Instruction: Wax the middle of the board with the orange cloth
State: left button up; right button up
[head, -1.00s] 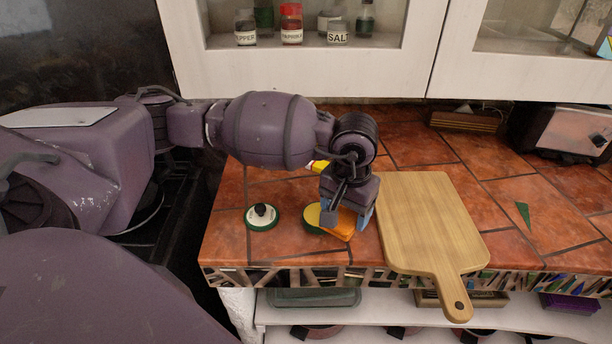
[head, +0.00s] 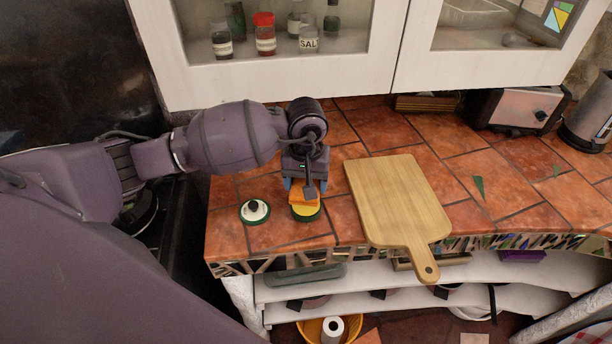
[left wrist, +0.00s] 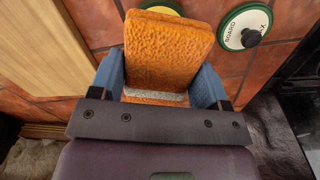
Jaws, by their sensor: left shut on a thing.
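My left gripper (head: 303,184) is shut on the orange cloth (head: 304,197), a thick block-like pad. It also shows between the blue fingers in the left wrist view (left wrist: 165,50). The cloth is over the open wax tin (head: 306,213), yellow inside with a green rim; I cannot tell whether they touch. The tin's yellow (left wrist: 162,7) is partly hidden behind the cloth in the wrist view. The wooden cutting board (head: 398,197) lies to the right of the gripper, its handle over the counter's front edge. My right gripper is not in view.
The white and green lid (head: 248,216) with a black knob lies left of the tin; in the wrist view the lid (left wrist: 232,35) reads BOARD WAX. A toaster (head: 515,110) and a kettle (head: 590,115) stand at the back right. Cabinets hang above the counter.

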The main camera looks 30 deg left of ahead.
pick_arm(q)
jog(key=shift+f+b, duration=0.6)
jog(key=shift+f, duration=1.9)
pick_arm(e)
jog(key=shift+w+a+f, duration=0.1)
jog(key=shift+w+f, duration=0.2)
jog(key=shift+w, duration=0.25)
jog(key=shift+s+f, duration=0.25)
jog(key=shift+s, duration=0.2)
pick_arm(q)
jog(key=shift+f+b, duration=0.35)
jog(key=shift+b, duration=0.15)
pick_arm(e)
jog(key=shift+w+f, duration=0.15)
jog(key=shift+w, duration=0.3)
pick_arm(q)
jog(key=shift+f, duration=0.15)
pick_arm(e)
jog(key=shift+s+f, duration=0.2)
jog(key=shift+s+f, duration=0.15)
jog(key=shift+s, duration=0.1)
